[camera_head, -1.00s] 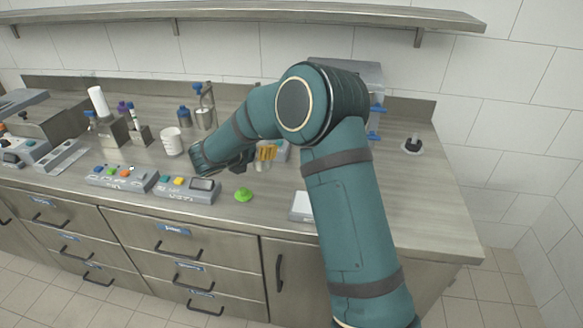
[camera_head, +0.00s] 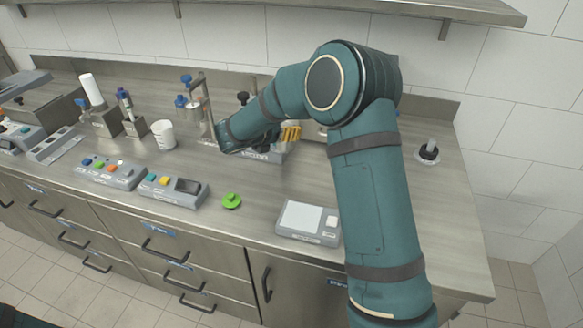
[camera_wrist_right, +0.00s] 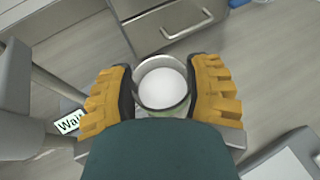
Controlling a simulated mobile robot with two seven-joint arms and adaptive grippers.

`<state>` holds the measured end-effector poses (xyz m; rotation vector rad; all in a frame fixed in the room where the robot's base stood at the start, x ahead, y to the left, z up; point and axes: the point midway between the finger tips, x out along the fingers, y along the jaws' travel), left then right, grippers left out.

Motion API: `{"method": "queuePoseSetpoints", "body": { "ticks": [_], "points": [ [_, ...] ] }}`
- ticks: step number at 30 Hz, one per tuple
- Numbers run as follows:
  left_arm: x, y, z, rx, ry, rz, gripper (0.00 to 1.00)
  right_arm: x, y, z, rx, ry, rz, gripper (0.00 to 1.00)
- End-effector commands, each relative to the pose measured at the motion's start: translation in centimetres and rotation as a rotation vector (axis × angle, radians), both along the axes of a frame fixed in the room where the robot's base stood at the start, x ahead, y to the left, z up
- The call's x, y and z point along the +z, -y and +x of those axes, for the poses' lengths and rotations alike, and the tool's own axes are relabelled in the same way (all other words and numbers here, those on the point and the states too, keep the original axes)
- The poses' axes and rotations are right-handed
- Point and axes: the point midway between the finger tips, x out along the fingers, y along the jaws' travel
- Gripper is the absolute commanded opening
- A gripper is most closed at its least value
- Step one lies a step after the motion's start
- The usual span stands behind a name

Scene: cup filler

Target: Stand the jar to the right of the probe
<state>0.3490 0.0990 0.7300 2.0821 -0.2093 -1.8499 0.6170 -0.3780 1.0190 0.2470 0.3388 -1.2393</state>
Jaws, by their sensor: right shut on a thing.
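My right gripper (camera_head: 290,133) is over the back middle of the counter, and its yellow fingers show past my wrist. In the right wrist view the gripper (camera_wrist_right: 163,95) is shut on the jar (camera_wrist_right: 163,84), one finger on each side. The jar looks round, with a pale rim and a white round area inside it. My arm hides the jar in the head view. An upright grey rod with a black collar on a white base (camera_head: 428,152) stands at the right of the counter; I cannot tell if it is the probe. My left gripper is out of view.
A white cup (camera_head: 163,135) and a stand with a blue knob (camera_head: 203,110) are left of my gripper. Button boxes (camera_head: 172,188), a green object (camera_head: 231,201) and a flat scale (camera_head: 308,222) lie along the front. The counter's right part looks mostly clear.

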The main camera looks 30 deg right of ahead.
Motion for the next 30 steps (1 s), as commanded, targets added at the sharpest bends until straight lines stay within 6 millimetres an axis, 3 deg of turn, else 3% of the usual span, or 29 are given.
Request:
{"method": "queuePoseSetpoints", "body": {
  "ticks": [5, 12, 22, 30],
  "points": [
    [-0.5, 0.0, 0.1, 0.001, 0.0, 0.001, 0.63, -1.6, 0.0, 0.0, 0.001, -0.003, -0.001, 0.11],
    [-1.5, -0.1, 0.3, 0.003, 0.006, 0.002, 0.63, -5.7, 0.0, 0.0, 0.0, -0.002, -0.001, 0.11],
    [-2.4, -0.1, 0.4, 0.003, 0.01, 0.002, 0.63, -9.4, 0.0, 0.0, 0.0, -0.002, 0.0, 0.11],
    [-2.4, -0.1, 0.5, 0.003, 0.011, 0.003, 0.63, -9.9, 0.0, 0.0, 0.001, 0.002, -0.001, 0.11]
  ]
}}
